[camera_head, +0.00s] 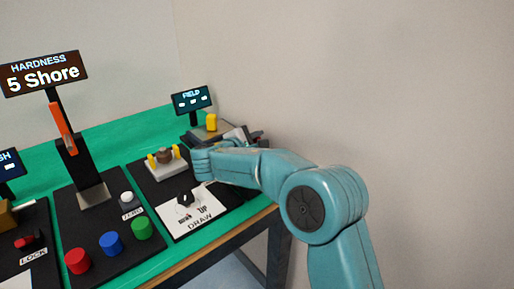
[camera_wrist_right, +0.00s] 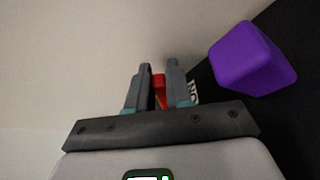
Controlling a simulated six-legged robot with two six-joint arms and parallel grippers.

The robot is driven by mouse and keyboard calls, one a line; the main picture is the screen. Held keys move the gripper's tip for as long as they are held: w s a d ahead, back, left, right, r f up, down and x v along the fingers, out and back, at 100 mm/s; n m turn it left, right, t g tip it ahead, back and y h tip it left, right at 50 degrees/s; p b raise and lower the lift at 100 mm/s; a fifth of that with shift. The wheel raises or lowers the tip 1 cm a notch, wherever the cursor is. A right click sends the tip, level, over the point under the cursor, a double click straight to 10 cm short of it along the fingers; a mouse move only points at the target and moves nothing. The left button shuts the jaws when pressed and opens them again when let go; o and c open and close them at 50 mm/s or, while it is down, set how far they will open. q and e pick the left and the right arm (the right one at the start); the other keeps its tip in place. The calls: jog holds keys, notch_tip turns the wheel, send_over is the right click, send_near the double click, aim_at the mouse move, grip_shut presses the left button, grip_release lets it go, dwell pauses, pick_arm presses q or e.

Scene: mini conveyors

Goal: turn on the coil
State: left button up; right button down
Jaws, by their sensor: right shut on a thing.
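My right arm reaches in from the right in the head view, and its gripper (camera_head: 240,135) is over the far right of the black panels, near the FIELD display (camera_head: 192,99). In the right wrist view the gripper (camera_wrist_right: 160,88) is shut on a small red piece (camera_wrist_right: 159,89), which looks like a switch lever. A white label with dark lettering (camera_wrist_right: 193,92) lies beside the fingers, partly hidden. The coil itself cannot be made out clearly; my gripper and arm cover part of that panel. My left gripper is not in view.
A purple block (camera_wrist_right: 252,60) stands right of the fingers in the wrist view. A yellow piece (camera_head: 212,122) is near the display. Red (camera_head: 77,261), blue (camera_head: 111,243) and green (camera_head: 142,227) buttons and a DRAW knob (camera_head: 184,199) are nearer. A wall is behind.

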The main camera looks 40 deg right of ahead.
jog(key=shift+a+f, duration=0.1)
dwell(0.4)
jog(key=c, duration=1.1)
grip_release()
jog(key=p+v, duration=0.1)
jog(key=v, duration=1.5)
jog(key=shift+s+a+p, duration=0.1)
jog(key=shift+s+p, duration=0.05)
jog(key=shift+p, duration=0.15)
